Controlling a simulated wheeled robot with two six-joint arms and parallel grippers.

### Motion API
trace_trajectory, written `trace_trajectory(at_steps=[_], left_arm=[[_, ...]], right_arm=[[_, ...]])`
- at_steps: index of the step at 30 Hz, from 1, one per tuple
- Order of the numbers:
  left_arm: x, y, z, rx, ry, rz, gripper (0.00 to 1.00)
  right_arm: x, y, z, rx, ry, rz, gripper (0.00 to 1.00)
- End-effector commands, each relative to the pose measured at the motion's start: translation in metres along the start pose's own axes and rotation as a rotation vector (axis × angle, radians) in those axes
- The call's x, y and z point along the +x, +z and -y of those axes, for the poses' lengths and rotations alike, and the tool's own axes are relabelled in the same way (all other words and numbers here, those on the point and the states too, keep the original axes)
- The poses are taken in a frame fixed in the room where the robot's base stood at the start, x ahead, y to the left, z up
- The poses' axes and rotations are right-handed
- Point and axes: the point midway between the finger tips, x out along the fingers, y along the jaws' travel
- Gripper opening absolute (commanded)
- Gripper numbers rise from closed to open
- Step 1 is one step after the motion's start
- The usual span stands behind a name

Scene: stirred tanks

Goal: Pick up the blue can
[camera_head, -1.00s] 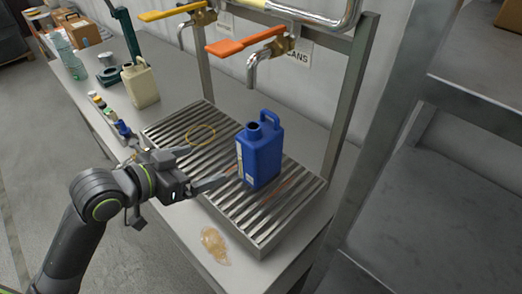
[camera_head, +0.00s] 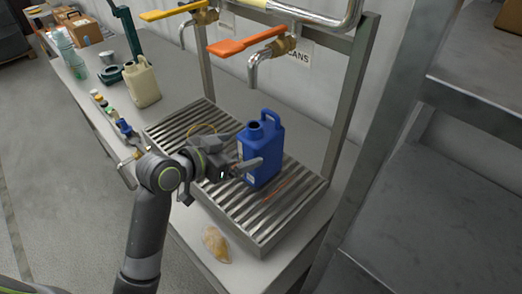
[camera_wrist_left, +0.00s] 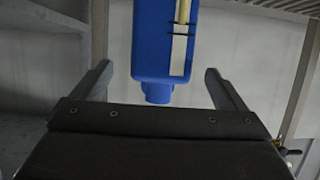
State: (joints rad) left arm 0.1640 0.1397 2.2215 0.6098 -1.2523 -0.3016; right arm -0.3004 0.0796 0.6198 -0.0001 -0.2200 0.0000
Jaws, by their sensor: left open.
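The blue can (camera_head: 265,145) stands upright on the slatted metal grate (camera_head: 206,112), under the tap with the orange handle. It has a handle and an uncapped neck on top. My left gripper (camera_head: 241,150) is open at the can's left side, with one finger in front of the can's near face. In the left wrist view the blue can (camera_wrist_left: 165,45) appears upside down between the two spread fingers of my left gripper (camera_wrist_left: 160,85), with a gap on both sides. A pale label strip shows on it. My right gripper is not in view.
Above the grate hang a tap with an orange handle (camera_head: 246,40) and one with a yellow handle (camera_head: 172,12). A metal post (camera_head: 350,95) stands right of the can. A cream can (camera_head: 142,83) and a plastic bottle (camera_head: 71,56) stand farther left. A tan rag-like item (camera_head: 215,243) lies in front.

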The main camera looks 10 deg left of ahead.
Motion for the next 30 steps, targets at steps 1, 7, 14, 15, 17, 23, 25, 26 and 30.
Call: trace_trajectory(at_steps=[1,7,14,15,17,23,25,26,30], left_arm=[[0.006,-0.001,0.0,-0.004,0.0,0.0,0.94],[0.018,0.0,0.0,0.0,0.0,0.0,0.94],[0.04,-0.004,0.001,-0.003,0.001,0.001,0.94],[0.045,-0.004,0.001,-0.003,0.001,0.001,0.94],[0.053,-0.003,0.002,-0.002,0.0,0.0,0.94],[0.068,-0.001,0.002,0.0,-0.001,0.0,0.94],[0.069,-0.001,0.002,0.0,-0.002,0.001,0.94],[0.069,-0.001,0.002,0.0,-0.002,0.001,0.94],[0.069,-0.001,0.002,0.0,-0.002,0.0,0.94]], right_arm=[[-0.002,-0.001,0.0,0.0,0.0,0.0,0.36],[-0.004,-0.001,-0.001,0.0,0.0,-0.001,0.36],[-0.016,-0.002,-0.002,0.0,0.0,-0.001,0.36],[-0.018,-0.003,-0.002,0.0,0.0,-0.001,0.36],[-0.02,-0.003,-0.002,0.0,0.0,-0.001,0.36],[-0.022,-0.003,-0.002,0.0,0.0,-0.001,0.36],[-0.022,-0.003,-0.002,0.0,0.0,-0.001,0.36],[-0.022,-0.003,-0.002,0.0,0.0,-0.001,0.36],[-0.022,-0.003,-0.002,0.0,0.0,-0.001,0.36]])
